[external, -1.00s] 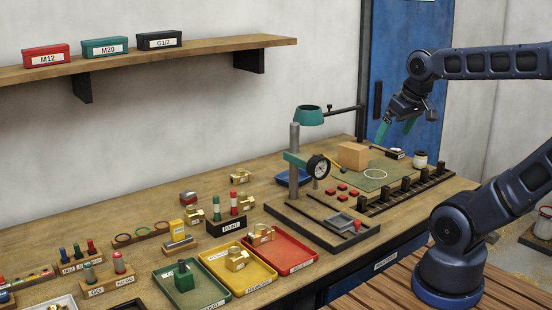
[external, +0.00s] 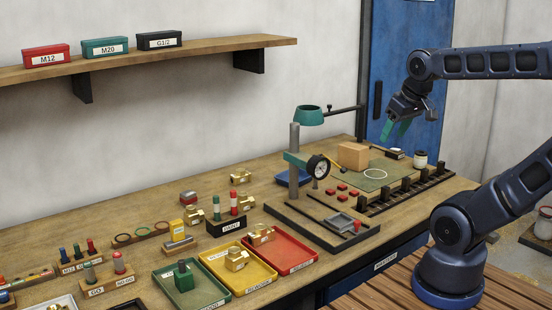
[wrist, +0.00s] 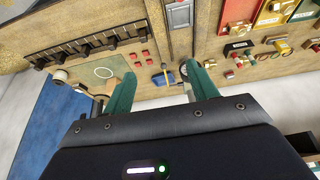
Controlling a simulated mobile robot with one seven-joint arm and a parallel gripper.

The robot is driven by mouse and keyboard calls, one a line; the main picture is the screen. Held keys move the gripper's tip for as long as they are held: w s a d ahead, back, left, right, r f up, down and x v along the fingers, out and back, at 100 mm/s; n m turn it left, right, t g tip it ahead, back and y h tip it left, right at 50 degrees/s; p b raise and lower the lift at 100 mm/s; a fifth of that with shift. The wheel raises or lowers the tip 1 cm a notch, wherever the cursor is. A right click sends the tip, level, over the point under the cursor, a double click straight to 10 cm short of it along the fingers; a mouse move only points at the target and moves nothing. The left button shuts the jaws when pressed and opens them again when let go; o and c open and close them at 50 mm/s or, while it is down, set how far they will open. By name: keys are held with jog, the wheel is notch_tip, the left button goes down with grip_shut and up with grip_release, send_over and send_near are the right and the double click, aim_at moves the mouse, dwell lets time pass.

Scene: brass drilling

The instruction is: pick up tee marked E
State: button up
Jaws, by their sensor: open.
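Several brass tee-like fittings are on the workbench in the external view. One stands at the back (external: 240,177), one by the yellow block (external: 194,215), and one beside the paint-marker holder (external: 247,201). One lies in the yellow tray (external: 236,259) and one at the edge of the red tray (external: 262,235). No letter E is legible on any of them. Brass pieces also show at the upper right of the wrist view (wrist: 281,46). My gripper (external: 396,134) is open and empty, high above the bench's far right end. Its green fingers (wrist: 160,70) are spread apart in the wrist view.
A gauge stand with a dial (external: 317,167) and teal ring rises mid-bench. A cardboard-coloured box (external: 353,155), a white jar (external: 420,159) and a dark slotted rack (external: 410,192) lie below my gripper. Green (external: 207,303), yellow and red trays line the front edge.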

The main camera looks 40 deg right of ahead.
jog(key=w+a+r+n+g, duration=0.1)
jog(key=w+r+n, duration=0.15)
jog(key=w, duration=0.45)
jog(key=w+r+n+g, duration=0.1)
jog(key=w+r+n, duration=0.15)
jog(key=w, duration=0.55)
jog(key=n+g+h, duration=0.3)
jog(key=n+h, duration=0.2)
jog(key=n, duration=0.7)
send_over(240, 170)
jog(key=a, duration=0.4)
notch_tip(240, 170, down, 26)
jog(key=x, duration=0.4)
jog(key=shift+w+d+f, duration=0.15)
jog(key=shift+w+f, duration=0.15)
jog(key=shift+w, duration=0.05)
jog(key=shift+y, duration=0.3)
jog(key=shift+s+x, duration=0.1)
jog(key=shift+x, duration=1.2)
jog(key=shift+s+x, duration=0.15)
jog(key=shift+x, duration=1.15)
jog(key=shift+d, duration=0.1)
grip_shut()
